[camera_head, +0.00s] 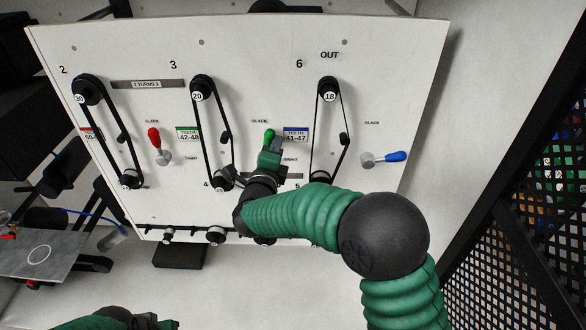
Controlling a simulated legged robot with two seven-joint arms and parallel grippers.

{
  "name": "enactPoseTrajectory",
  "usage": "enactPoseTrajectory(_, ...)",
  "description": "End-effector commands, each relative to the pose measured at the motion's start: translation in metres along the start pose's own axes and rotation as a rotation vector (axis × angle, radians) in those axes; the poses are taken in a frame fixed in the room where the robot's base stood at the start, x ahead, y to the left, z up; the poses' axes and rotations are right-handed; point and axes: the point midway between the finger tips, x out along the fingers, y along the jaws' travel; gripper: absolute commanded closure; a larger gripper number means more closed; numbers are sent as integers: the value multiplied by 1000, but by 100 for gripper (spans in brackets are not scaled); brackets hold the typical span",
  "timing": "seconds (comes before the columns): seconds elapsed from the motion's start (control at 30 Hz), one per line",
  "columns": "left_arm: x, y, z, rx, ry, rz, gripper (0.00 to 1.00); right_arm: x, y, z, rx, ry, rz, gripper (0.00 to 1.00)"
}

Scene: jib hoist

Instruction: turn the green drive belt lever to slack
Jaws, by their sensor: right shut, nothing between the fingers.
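The green lever (269,135) stands on the white panel (255,60), between the middle belt and the right belt. Its green handle points up, toward the "SLACK" label. My right gripper (270,153) is shut, just below the handle and overlapping it in the picture. It hides the lever's base and part of the "TIGHT" label. I cannot tell whether the gripper touches the lever. The middle belt (213,130) runs around pulley 20 and a lower pulley. My left gripper is not in view; only a bit of my left arm shows at the bottom left.
The red lever (154,138) points up at left; the blue lever (396,157) points right. Other belts (110,135) run beside them. Several black knobs (215,236) line the panel's lower edge. A black mesh (530,220) stands at right. A grey table (45,255) is at lower left.

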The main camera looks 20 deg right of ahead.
Motion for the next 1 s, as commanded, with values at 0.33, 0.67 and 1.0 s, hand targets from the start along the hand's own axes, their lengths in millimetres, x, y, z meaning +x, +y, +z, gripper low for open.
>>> enactPoseTrajectory(0.33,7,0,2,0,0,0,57,-2,-2,15,-111,-1,-15,100)
enactPoseTrajectory(0.67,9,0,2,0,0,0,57,-3,-3,20,-110,-2,-15,100)
enactPoseTrajectory(1.0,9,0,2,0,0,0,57,-3,-3,20,-109,-2,-15,100)
